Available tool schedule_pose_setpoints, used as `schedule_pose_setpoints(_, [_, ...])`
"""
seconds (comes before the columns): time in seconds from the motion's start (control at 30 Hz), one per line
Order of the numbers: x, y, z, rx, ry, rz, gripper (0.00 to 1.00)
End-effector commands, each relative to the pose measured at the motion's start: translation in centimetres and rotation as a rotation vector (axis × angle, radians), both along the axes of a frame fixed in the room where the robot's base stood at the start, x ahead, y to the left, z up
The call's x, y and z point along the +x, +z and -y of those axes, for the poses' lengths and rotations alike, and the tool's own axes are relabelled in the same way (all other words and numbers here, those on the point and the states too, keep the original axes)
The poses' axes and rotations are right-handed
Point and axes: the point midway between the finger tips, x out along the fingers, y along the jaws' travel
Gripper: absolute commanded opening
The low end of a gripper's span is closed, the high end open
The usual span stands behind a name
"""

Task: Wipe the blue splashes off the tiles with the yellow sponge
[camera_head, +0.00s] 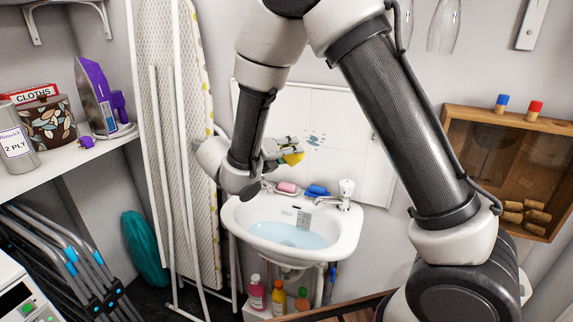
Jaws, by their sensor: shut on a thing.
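The white tiles (345,112) form a splashback on the wall behind the basin. Blue splashes (315,139) show on them, just right of my gripper. My gripper (280,153) is in front of the left part of the tiles, above the basin. It is shut on the yellow sponge (292,158), whose yellow edge shows under the jaws. I cannot tell whether the sponge touches the tiles. My arm hides part of the tiles on the left and upper right.
The white basin (345,243) holds water, with a tap (345,193), pink soap (288,187) and a blue brush (317,191) on its back rim. An ironing board (190,130) leans at the left. A wooden wall box (450,130) hangs at the right. Bottles (279,296) stand below.

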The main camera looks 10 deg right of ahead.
Motion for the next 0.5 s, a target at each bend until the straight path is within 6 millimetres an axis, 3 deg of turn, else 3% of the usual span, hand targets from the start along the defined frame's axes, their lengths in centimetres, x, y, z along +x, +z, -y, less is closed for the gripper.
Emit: schedule_pose_setpoints(0.5, [3.8, 0.0, 2.8, -0.011, -0.005, 0.020, 0.14])
